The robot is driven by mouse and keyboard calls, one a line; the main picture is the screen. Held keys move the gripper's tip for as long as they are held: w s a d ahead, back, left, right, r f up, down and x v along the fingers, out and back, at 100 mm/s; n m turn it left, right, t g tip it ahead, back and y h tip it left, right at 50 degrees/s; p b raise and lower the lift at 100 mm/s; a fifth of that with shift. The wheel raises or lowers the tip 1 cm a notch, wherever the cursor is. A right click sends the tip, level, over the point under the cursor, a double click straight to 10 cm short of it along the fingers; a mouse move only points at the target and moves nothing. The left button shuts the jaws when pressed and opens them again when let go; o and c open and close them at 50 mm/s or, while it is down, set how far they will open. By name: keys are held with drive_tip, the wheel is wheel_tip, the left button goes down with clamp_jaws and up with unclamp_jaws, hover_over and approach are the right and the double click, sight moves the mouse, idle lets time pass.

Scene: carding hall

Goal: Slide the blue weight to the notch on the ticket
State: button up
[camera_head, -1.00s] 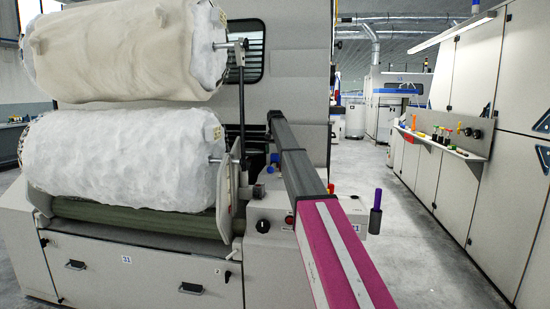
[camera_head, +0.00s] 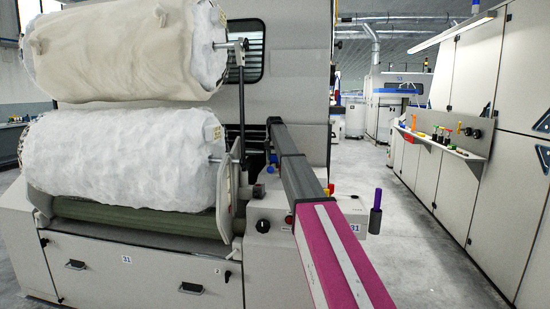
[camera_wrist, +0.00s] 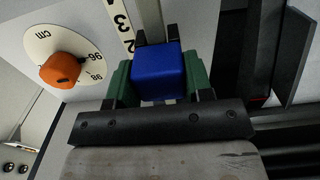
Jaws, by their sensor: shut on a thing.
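In the wrist view the blue weight (camera_wrist: 158,70) is a small block held between the two green-sided fingers of my gripper (camera_wrist: 157,56), which is shut on it. A white scale strip with black numbers, 3 and 2 among them (camera_wrist: 121,22), runs just beyond the weight, to its upper left. The notch cannot be made out; the weight and fingers cover the lower part of the strip. I cannot identify the ticket for sure. In the head view my arm reaches forward to the machine's side and hides most of the place where the gripper works.
An orange knob (camera_wrist: 62,70) on a round cm dial (camera_wrist: 43,41) sits left of the weight. Dark upright plates (camera_wrist: 260,50) stand close on the right. A white fleece roll (camera_head: 120,160) lies left of my arm. The aisle floor (camera_head: 425,250) on the right is clear.

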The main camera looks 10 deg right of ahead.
sight(274, 155)
drive_tip(key=shift+s+a, duration=0.2)
drive_tip(key=shift+s, duration=0.3)
drive_tip(key=shift+s+a, duration=0.15)
drive_tip(key=shift+s, duration=0.35)
drive_tip(key=shift+w, duration=0.1)
drive_tip(key=o, duration=1.3)
drive_tip(key=shift+r, duration=0.15)
wheel_tip(274, 155, up, 10)
drive_tip(key=shift+f, duration=0.2)
drive_tip(key=shift+r, duration=0.5)
